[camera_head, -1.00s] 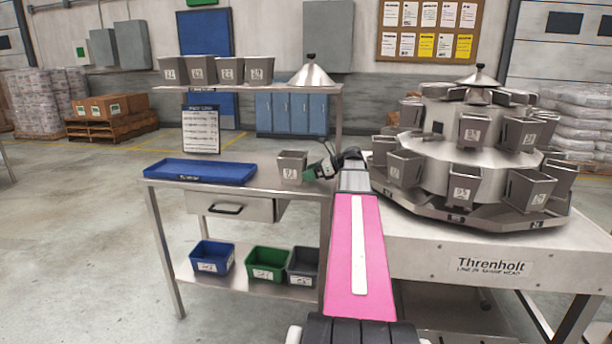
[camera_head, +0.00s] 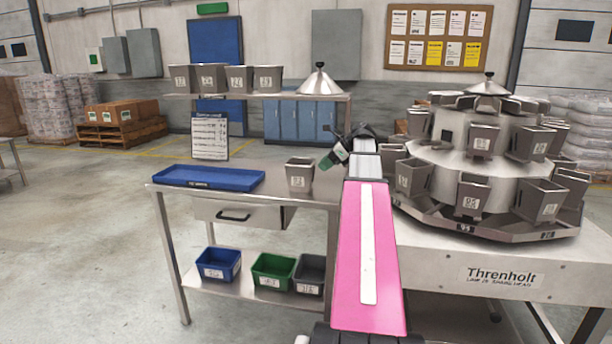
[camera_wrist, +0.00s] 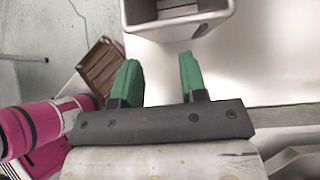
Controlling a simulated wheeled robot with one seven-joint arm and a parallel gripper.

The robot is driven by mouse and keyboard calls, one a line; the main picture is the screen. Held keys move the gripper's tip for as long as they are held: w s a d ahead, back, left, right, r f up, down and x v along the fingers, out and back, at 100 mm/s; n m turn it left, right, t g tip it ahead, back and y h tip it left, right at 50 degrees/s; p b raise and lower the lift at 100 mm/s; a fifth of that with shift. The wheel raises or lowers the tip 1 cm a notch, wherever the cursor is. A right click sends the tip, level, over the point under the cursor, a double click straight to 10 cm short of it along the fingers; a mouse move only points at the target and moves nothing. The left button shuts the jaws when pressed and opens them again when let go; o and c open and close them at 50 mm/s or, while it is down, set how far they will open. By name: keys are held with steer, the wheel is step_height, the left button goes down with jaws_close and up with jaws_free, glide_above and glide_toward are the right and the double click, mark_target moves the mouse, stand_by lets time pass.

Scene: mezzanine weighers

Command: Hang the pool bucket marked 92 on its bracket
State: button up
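A grey pool bucket (camera_head: 299,175) with a white label stands upright on the steel worktable, left of my arm; its number is too small to read surely. In the wrist view a grey open-topped bucket (camera_wrist: 178,22) shows at the top edge, beyond my fingertips. My gripper (camera_head: 337,154) is above and to the right of the bucket, apart from it. Its two green fingers (camera_wrist: 158,75) are spread with nothing between them. The weigher (camera_head: 480,150) at right carries several buckets in two tiers. A small dark plate (camera_head: 446,135) shows on its upper drum; I cannot tell whether it is the bracket.
A blue tray (camera_head: 208,178) lies on the worktable at left, with a sign (camera_head: 210,138) behind it. Several similar buckets (camera_head: 225,78) and a steel cone (camera_head: 319,82) stand on the rear shelf. Blue, green and grey bins (camera_head: 272,271) sit below. The weigher's base is close at right.

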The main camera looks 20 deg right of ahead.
mark_target(299, 178)
steer(key=a+r+g+h, duration=0.1)
steer(key=a+r+h, duration=0.4)
steer(key=a+r, duration=0.2)
steer(key=x, duration=1)
steer(key=shift+s+d+f, duration=0.1)
steer(key=shift+d+f, duration=0.1)
steer(key=shift+f, duration=0.2)
jaws_close()
